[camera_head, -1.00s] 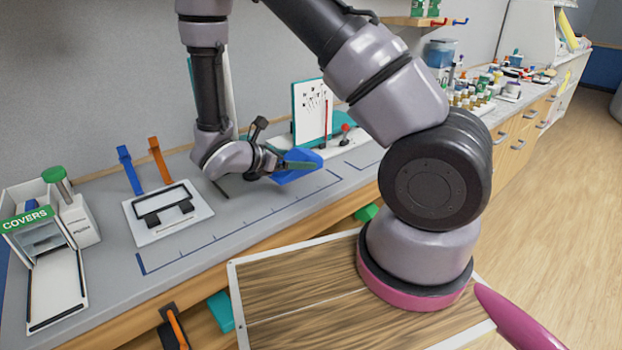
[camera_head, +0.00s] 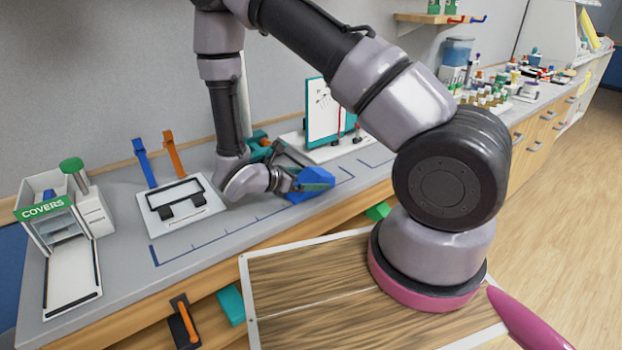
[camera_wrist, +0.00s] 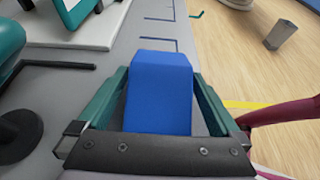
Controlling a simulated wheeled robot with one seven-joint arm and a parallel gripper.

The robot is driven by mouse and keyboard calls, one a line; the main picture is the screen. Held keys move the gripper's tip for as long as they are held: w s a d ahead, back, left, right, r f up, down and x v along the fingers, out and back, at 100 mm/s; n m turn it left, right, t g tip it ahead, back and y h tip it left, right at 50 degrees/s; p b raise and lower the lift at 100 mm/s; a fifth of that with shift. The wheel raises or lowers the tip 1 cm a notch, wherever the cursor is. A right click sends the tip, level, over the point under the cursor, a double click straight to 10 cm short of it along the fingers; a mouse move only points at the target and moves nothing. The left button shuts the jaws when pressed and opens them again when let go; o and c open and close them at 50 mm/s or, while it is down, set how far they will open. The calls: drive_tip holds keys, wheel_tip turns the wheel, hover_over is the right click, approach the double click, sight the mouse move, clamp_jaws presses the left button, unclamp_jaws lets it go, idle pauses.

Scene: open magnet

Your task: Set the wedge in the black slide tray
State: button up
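The blue wedge (camera_head: 313,182) is between the fingers of my gripper (camera_head: 300,181), over the grey bench right of centre in the head view. In the wrist view the wedge (camera_wrist: 160,90) fills most of the space between my teal fingers (camera_wrist: 162,78), which appear shut on it. Its far end reaches past the fingertips. Its height above the bench is unclear. To the left lies a white plate (camera_head: 205,217) with a black-edged frame and black pieces (camera_head: 166,212). I cannot tell for certain whether this is the black slide tray.
Blue (camera_head: 144,162) and orange (camera_head: 173,154) brackets stand behind the plate. The COVERS dispenser (camera_head: 42,209) is at far left. A teal-framed board (camera_head: 325,108) stands behind my gripper on a white base (camera_head: 345,146). The marked bench strip in front is clear.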

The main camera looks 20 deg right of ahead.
drive_tip(key=shift+r, duration=0.15)
drive_tip(key=v, duration=1.2)
drive_tip(key=s+d+r+m+t+y, duration=0.1)
drive_tip(key=s+d+r+m+y, duration=0.2)
drive_tip(key=r+m, duration=0.5)
drive_tip(key=s+d+r+m+y, duration=0.3)
drive_tip(key=d+r+m+y, duration=0.3)
drive_tip(key=r, duration=0.9)
drive_tip(key=s+d+r+m+t+y, duration=0.1)
drive_tip(key=s+d+r+m+y, duration=0.2)
drive_tip(key=r+m, duration=0.8)
drive_tip(key=d+m+y, duration=0.1)
drive_tip(key=d+y, duration=0.1)
drive_tip(key=shift+s+r+t+y, duration=0.25)
drive_tip(key=shift+s+t+y, duration=0.05)
drive_tip(key=shift+s+y, duration=0.1)
drive_tip(key=shift+w, duration=0.1)
